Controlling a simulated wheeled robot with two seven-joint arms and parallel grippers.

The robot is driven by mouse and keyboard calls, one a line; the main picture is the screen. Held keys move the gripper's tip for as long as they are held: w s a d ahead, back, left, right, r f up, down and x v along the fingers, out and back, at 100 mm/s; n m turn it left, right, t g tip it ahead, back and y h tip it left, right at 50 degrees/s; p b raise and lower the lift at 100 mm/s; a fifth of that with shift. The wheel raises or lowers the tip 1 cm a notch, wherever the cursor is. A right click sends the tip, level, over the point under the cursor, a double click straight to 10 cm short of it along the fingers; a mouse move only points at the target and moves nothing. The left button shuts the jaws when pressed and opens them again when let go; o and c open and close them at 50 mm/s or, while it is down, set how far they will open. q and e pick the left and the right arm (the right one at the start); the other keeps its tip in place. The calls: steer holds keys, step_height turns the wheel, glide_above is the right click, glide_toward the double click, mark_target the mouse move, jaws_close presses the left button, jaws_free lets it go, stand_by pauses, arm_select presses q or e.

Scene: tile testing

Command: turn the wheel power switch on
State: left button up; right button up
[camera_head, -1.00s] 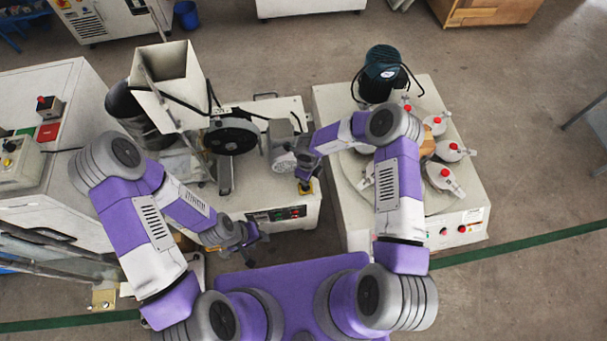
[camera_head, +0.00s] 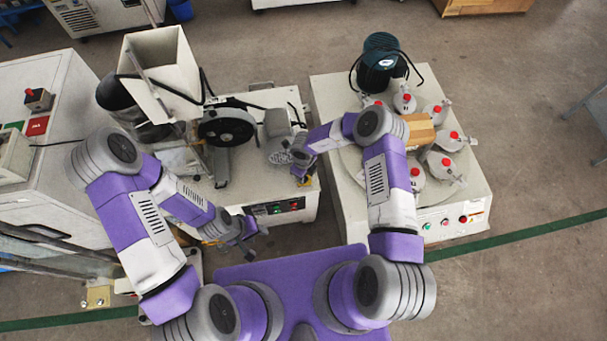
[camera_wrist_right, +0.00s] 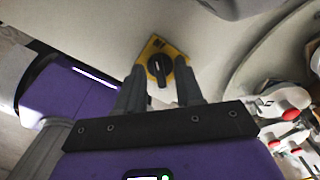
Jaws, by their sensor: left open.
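The wheel power switch (camera_wrist_right: 159,69) is a black rotary knob on a yellow plate, seen in the right wrist view on a pale machine surface. My right gripper (camera_wrist_right: 160,88) is open, with one finger on each side of the knob in the picture and gaps between. I cannot tell how far the fingertips are from the plate. In the head view my right gripper (camera_head: 303,171) is at the front right of the middle machine and mostly hides the switch.
The middle machine (camera_head: 285,98) carries a hopper (camera_head: 160,75), a black wheel (camera_head: 227,128) and a front button panel (camera_head: 274,208). The right machine (camera_head: 461,192) holds several red-capped flasks and a dark motor (camera_head: 381,62). A narrow gap separates the two machines.

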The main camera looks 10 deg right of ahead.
steer(key=shift+c, duration=0.3)
jaws_close()
steer(key=shift+m, duration=0.3)
steer(key=shift+r+m+p, duration=0.1)
steer(key=shift+m+p, duration=0.5)
steer(key=shift+m, duration=0.3)
steer(key=m+p, duration=0.1)
steer(key=m, duration=0.2)
steer(key=m+p, duration=0.2)
steer(key=m, duration=0.4)
steer(key=shift+m, duration=0.4)
steer(key=m+p, duration=0.1)
steer(key=m, duration=0.4)
steer(key=shift+d+m, duration=0.1)
steer(key=shift+m, duration=0.2)
